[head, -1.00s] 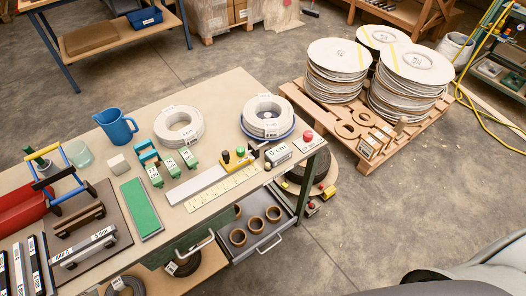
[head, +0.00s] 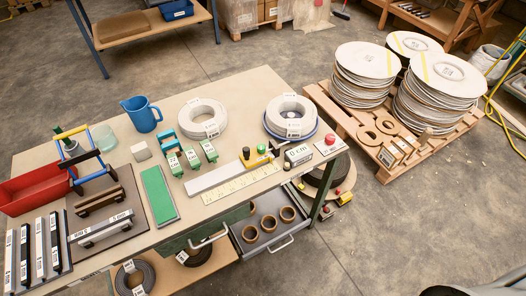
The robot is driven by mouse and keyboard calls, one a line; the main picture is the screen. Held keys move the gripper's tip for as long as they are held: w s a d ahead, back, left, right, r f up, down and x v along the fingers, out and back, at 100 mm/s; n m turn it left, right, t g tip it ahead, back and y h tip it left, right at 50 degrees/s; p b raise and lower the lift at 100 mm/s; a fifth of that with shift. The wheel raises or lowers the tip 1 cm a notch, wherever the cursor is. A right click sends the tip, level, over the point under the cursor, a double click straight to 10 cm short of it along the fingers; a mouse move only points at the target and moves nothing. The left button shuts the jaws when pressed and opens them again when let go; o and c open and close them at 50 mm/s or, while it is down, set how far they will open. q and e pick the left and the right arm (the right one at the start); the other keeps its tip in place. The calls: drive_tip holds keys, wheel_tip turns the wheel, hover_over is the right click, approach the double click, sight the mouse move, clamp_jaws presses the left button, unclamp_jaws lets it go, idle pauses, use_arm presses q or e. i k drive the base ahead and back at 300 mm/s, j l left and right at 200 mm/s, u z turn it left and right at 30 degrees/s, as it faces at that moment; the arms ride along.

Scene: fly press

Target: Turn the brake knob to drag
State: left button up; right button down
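No label for a brake knob can be read, so I cannot tell which knob it is. At the right end of the bench, a white coil (head: 291,114) sits on a blue round plate (head: 306,140). A red button (head: 330,139) tops a pale box (head: 327,149) at the bench corner. Neither of my grippers is in view.
The bench (head: 240,88) also holds a second coil (head: 202,119), a blue jug (head: 142,113), green labelled blocks (head: 191,158) and a red toolbox (head: 36,188). An open drawer (head: 264,240) juts out in front.

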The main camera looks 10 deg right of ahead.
sight(330, 138)
drive_tip(key=i+l, duration=0.1)
drive_tip(key=l, duration=0.2)
drive_tip(key=i+l, duration=0.1)
drive_tip(key=l, duration=0.2)
drive_tip(key=i+l, duration=0.15)
drive_tip(key=l, duration=0.2)
drive_tip(key=i+l, duration=0.1)
drive_tip(key=l, duration=0.2)
